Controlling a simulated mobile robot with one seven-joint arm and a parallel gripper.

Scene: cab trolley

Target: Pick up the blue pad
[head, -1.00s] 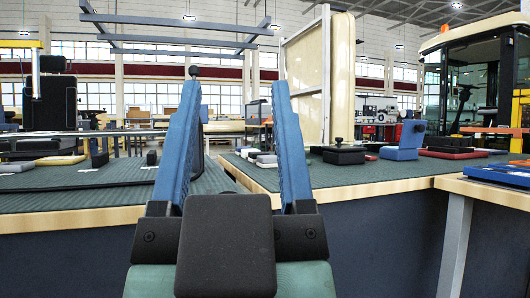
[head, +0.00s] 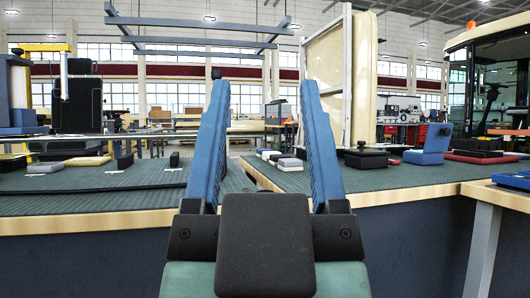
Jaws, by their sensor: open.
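My gripper (head: 264,84) stands upright in the middle of the head view, its two blue fingers wide apart with nothing between them. A blue block (head: 428,146) with a flat base and a raised back sits on the right-hand green-topped table. A flat blue piece (head: 512,181) lies on the nearer table at the right edge, partly cut off. A blue piece (head: 20,130) shows at the far left edge. I cannot tell which of these is the blue pad. My gripper is apart from all of them, and my wrist hides part of the tables.
The right table (head: 372,203) holds a black block (head: 366,158), a red pad (head: 480,158) and several small pads. A tall cream panel (head: 362,80) stands behind.

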